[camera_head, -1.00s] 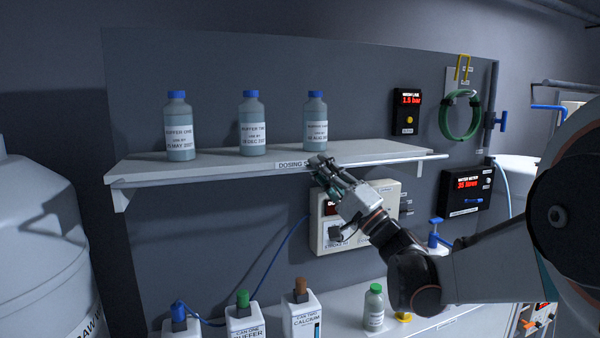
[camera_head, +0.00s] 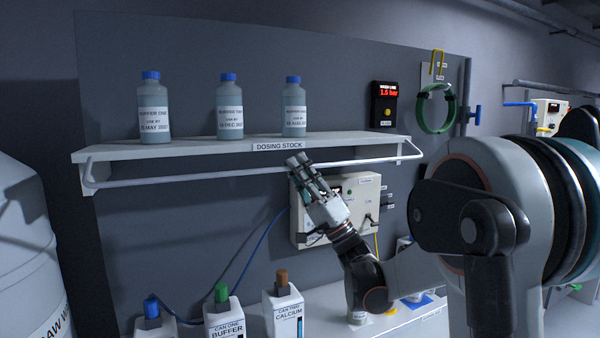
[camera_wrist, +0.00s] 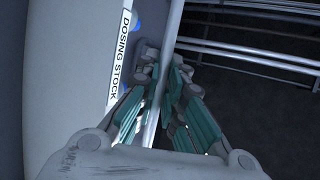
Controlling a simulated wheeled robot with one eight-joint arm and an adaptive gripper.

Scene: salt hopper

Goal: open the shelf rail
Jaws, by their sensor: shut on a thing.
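The shelf rail (camera_head: 200,175) is a pale bar on side arms. It stands below and in front of the front edge of the white shelf (camera_head: 180,150), with a gap between. In the wrist view the rail (camera_wrist: 170,45) runs up between my fingers. My gripper (camera_head: 300,164) is shut on the rail near its middle, under the DOSING STOCK label (camera_head: 280,146). In the wrist view my gripper (camera_wrist: 163,80) has its fingers on both sides of the bar. The fingers hide the gripped stretch.
Three blue-capped bottles, at left (camera_head: 153,112), middle (camera_head: 230,117) and right (camera_head: 294,110), stand upright on the shelf. A control box (camera_head: 355,195) is on the wall behind my gripper. Cans, including a green-capped one (camera_head: 223,318), stand on the lower surface.

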